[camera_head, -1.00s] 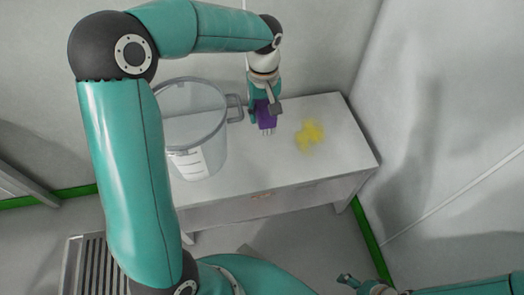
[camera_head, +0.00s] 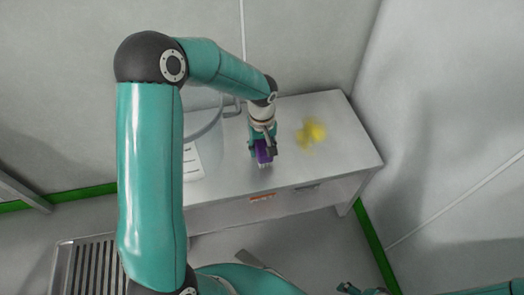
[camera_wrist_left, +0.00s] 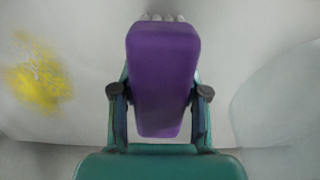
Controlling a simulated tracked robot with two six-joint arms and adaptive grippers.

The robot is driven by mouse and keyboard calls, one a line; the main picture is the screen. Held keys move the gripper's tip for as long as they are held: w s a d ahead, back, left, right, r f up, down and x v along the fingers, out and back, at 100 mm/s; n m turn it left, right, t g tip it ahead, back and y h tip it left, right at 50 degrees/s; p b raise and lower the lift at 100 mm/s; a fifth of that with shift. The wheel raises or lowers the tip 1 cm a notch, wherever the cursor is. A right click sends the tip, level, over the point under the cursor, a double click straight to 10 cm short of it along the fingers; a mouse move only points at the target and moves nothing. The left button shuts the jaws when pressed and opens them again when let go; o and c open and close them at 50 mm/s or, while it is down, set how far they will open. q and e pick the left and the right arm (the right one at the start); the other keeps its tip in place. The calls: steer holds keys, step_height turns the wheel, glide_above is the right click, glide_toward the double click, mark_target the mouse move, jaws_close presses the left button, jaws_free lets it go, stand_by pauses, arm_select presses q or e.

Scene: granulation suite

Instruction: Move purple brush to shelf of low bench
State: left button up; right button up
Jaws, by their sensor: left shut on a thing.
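The purple brush (camera_head: 263,152) is held in my left gripper (camera_head: 263,145) over the front part of the low bench's top, between the clear container and a yellow patch. In the left wrist view the purple brush (camera_wrist_left: 162,75) sits between the two fingers, with pale bristles at its far end. My left gripper (camera_wrist_left: 160,105) is shut on it. The low bench (camera_head: 345,150) is a grey table against the back wall. The inside of its shelf is hidden from above. My right gripper (camera_head: 347,288) shows only partly at the bottom edge; its jaw state is unclear.
A large clear container (camera_head: 208,150) stands on the bench's left part, partly behind my left arm. A yellow powder patch (camera_head: 312,133) lies on the bench top to the right. A slatted metal grate (camera_head: 85,270) is at lower left. Walls close in behind and right.

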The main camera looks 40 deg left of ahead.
arm_select(q)
steer(key=shift+f, duration=0.4)
steer(key=shift+f, duration=0.15)
steer(key=o, duration=1.2)
